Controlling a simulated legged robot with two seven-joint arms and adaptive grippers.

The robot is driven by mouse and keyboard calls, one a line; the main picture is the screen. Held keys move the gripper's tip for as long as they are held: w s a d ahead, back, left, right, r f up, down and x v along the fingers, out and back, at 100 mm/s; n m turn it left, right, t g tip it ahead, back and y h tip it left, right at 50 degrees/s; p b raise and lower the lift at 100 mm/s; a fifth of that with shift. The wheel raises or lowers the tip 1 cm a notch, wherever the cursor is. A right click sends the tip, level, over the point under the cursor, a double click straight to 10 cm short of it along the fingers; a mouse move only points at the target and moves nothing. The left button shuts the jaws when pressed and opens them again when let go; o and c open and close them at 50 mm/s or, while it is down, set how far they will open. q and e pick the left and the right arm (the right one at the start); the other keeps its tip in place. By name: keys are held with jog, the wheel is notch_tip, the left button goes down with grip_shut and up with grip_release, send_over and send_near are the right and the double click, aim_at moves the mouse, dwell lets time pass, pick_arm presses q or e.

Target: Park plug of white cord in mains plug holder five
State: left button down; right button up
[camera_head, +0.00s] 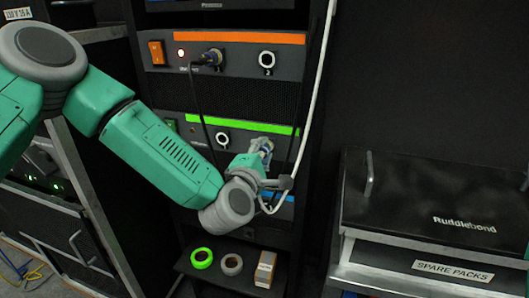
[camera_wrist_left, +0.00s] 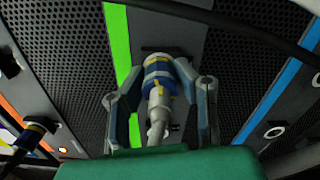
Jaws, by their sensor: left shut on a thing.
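My left gripper (camera_head: 264,152) is shut on the plug (camera_wrist_left: 158,72) of the white cord, in front of the green-striped panel. In the left wrist view its fingers (camera_wrist_left: 160,98) lie on both sides of the blue, white and yellow plug. The plug's front end points at a dark fitting on the panel beside the green stripe (camera_wrist_left: 118,50); whether it is seated cannot be told. The white cord (camera_head: 318,70) hangs down on the right and loops up behind my gripper. My right gripper is not in view.
A black cord's plug (camera_head: 213,58) sits in the orange-striped panel, near an empty white-ringed socket (camera_head: 267,60). Another white-ringed socket (camera_head: 222,139) is left of my gripper. A shelf below holds green tape (camera_head: 201,258), grey tape (camera_head: 231,264) and a small box (camera_head: 265,268).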

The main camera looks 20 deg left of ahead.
pick_arm(q)
jog(key=shift+f+n+b, duration=0.1)
jog(key=shift+n+b, duration=0.6)
jog(key=shift+n, duration=0.1)
jog(key=shift+n+b, duration=0.4)
jog(key=shift+n, duration=0.2)
jog(key=shift+a+n+b, duration=0.1)
jog(key=shift+n+b, duration=0.5)
jog(key=shift+n, duration=0.1)
jog(key=shift+n+b, duration=0.4)
jog(key=shift+n, duration=0.1)
jog(key=shift+w+r, duration=0.1)
jog(key=shift+r, duration=0.1)
